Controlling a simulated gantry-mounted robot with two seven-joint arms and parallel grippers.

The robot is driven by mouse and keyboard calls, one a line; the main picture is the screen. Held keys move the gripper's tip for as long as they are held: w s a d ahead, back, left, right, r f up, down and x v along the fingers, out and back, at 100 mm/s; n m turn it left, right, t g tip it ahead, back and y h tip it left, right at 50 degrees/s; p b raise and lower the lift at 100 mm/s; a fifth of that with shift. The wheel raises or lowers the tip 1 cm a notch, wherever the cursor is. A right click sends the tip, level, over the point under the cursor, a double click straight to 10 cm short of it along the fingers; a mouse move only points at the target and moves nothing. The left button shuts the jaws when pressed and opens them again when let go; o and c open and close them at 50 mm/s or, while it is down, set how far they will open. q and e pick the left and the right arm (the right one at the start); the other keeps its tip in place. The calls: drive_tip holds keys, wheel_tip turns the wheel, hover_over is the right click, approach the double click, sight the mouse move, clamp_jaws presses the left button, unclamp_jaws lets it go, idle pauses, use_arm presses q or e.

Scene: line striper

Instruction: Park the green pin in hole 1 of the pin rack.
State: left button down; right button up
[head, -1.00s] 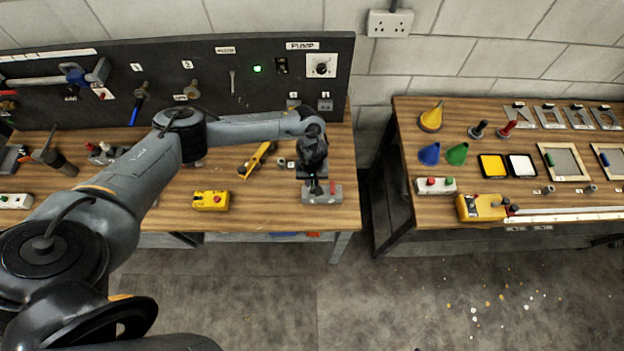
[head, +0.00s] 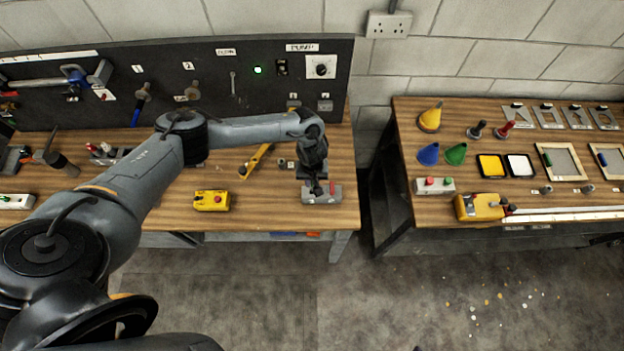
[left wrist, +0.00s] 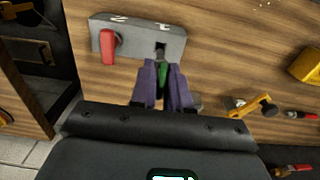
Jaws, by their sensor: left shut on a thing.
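The pin rack (head: 322,196) is a grey block at the front right of the left bench. In the left wrist view the rack (left wrist: 140,38) shows its numbers upside down. A red pin (left wrist: 109,47) stands on the side marked 2. Hole 1 (left wrist: 161,47) shows as a dark opening on the other side. My left gripper (left wrist: 162,88) is shut on the green pin (left wrist: 162,74), just in front of hole 1. The pin's lower end and its exact depth are hard to see. In the head view my left gripper (head: 318,186) is over the rack. My right gripper is out of view.
A yellow box with a red button (head: 211,200) sits left of the rack. A yellow tool (head: 255,162) lies behind it. The bench's front edge is close to the rack. A gap separates this bench from the right bench (head: 470,225).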

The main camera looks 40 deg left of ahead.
use_arm(q)
drive_tip(key=shift+f, duration=0.35)
idle(0.6)
drive_tip(key=shift+f, duration=0.5)
drive_tip(key=shift+f, duration=0.1)
idle(0.9)
drive_tip(key=shift+f+b, duration=0.65)
drive_tip(key=shift+f, duration=0.8)
drive_tip(key=shift+p, duration=0.45)
idle(0.4)
drive_tip(key=shift+f, duration=0.35)
idle(0.5)
drive_tip(key=c, duration=1)
unclamp_jaws()
drive_tip(key=shift+o, duration=0.3)
